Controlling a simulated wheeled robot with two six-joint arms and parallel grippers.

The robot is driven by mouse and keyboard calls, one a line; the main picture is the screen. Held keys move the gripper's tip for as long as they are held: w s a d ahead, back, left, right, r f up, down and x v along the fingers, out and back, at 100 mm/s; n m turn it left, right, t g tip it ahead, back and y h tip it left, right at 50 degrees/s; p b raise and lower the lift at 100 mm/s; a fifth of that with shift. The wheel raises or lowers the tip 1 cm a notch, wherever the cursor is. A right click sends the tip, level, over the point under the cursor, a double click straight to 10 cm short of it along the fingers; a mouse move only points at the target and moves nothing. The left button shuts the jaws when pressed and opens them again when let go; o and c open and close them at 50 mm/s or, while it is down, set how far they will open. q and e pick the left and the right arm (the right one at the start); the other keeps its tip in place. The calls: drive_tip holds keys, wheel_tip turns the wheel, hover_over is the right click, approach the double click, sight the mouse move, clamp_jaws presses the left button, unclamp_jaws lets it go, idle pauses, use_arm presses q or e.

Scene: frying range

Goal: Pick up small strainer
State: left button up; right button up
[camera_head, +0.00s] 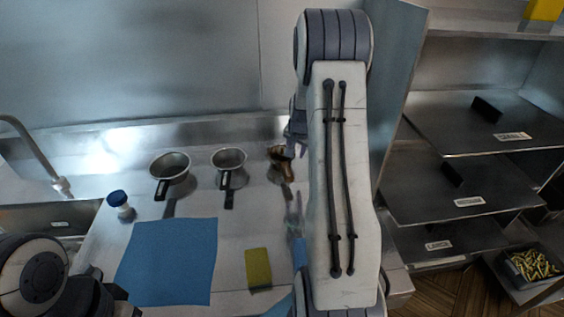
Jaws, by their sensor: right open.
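Two metal strainers with dark handles stand on the steel counter. The larger strainer (171,167) is on the left, and the small strainer (229,159) is to its right, its handle pointing toward me. My right gripper (295,143) is open, partly hidden behind my right arm. It is to the right of the small strainer and apart from it, near a brown object (281,163). My left arm shows only at the lower left corner, and its gripper is not visible.
A blue mat (168,262), a yellow sponge-like block (258,268) and a blue-capped container (120,203) lie in front of the strainers. A tap (38,155) stands at left. Labelled steel shelves (440,183) stand at right.

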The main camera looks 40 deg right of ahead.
drive_tip(key=x, duration=0.3)
drive_tip(key=shift+f, duration=0.1)
drive_tip(key=shift+w+f+p, duration=0.4)
drive_tip(key=shift+f+p, duration=0.05)
drive_tip(key=shift+p, duration=0.15)
drive_tip(key=p+x, duration=0.1)
drive_tip(key=x, duration=0.2)
drive_tip(key=shift+w+f, duration=0.1)
drive_tip(key=shift+w, duration=0.1)
drive_tip(key=shift+w+d+f, duration=0.15)
drive_tip(key=shift+w+f, duration=0.05)
drive_tip(key=shift+f, duration=0.2)
clamp_jaws()
idle(0.4)
